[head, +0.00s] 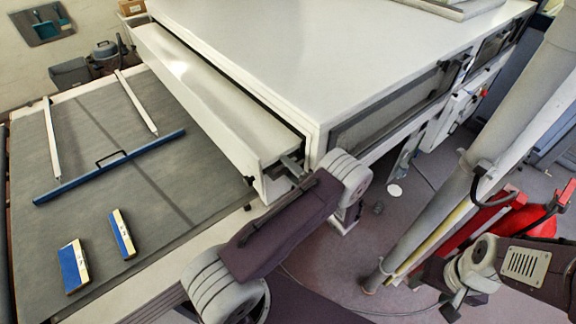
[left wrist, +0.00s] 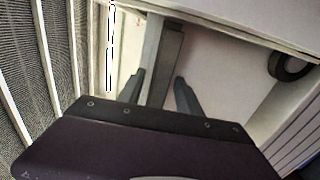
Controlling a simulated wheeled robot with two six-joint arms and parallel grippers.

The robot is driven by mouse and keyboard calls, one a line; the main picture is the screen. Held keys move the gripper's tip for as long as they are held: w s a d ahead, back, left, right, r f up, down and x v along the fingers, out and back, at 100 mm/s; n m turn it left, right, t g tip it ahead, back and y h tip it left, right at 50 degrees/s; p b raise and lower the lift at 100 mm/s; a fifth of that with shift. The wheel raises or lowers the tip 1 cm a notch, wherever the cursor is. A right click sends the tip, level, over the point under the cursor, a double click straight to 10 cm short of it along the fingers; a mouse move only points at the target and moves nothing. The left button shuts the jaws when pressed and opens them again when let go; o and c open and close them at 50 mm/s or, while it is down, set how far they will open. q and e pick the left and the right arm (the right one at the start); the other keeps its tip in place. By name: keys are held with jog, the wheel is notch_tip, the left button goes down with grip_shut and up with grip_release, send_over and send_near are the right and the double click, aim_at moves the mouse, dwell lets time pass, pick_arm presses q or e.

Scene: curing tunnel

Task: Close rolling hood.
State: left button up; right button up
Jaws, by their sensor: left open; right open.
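A long white hood section (head: 215,95) juts from the left end of the large white tunnel housing (head: 290,45), above the dark belt. I take it to be the rolling hood. My left gripper (head: 288,168) is at its near end, partly hidden by my wrist. In the left wrist view the open fingers (left wrist: 159,88) stand on either side of a grey upright bar (left wrist: 165,55) in front of a white panel. Whether they touch the bar cannot be told. My right gripper (head: 452,303) is open and empty at the lower right, over the floor, away from the hood.
The dark belt (head: 100,225) carries a blue bar (head: 110,165) with a black handle, two white strips and two blue-and-white blocks (head: 73,266). A grey slanted post (head: 480,150) and red equipment (head: 500,225) stand at the right. Floor shows beneath the housing.

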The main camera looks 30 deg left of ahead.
pick_arm(q)
jog(key=shift+w+d, duration=0.1)
jog(key=shift+d, duration=0.05)
jog(key=shift+c, duration=0.3)
jog(key=c, duration=0.6)
grip_shut()
dwell(0.4)
